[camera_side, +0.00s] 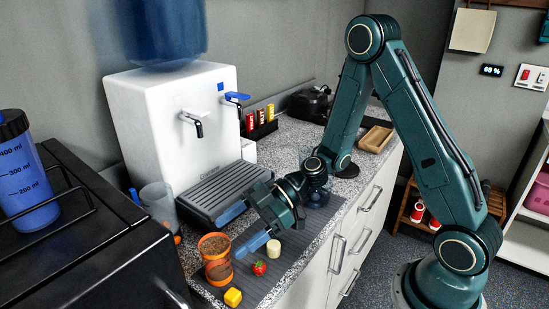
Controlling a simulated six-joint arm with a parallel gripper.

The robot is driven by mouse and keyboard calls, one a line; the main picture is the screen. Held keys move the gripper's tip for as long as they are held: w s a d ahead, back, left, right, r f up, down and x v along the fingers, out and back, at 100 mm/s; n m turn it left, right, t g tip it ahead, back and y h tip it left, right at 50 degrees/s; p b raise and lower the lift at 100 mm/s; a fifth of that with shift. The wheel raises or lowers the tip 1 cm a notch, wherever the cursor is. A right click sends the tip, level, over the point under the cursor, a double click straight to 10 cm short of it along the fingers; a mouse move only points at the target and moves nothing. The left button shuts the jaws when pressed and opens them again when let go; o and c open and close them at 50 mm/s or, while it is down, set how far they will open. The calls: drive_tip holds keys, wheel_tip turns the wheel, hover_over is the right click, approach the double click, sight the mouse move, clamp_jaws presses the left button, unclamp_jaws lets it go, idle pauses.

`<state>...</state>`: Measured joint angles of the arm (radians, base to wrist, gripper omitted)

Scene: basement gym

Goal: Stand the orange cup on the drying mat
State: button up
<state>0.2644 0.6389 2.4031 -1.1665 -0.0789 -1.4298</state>
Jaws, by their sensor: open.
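The orange cup (217,270) stands upright near the counter's front left. It is see-through, with something brown in its upper part. The dark grey ribbed drying mat (285,272) lies along the counter's front. The cup appears to be at the mat's left end, but I cannot tell exactly how its base meets the mat edge. My gripper (241,229) has two blue fingers spread apart, with nothing visible between them. It is just up and to the right of the cup, its nearer finger close to the rim; I cannot tell if they touch.
A yellow cube (233,297), a strawberry (259,268) and a cream-coloured cylinder (273,249) lie close to the cup. A white water dispenser (165,125) with a drip tray (215,188) stands behind. A clear cup (158,203) and a black machine (75,250) are at left.

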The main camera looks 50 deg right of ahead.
sight(214, 246)
drive_tip(key=shift+a, duration=0.1)
drive_tip(key=shift+x, duration=2.6)
drive_tip(key=c, duration=1.1)
drive_tip(key=shift+r, duration=0.15)
wheel_tip(214, 246, up, 20)
drive_tip(key=shift+f, duration=0.15)
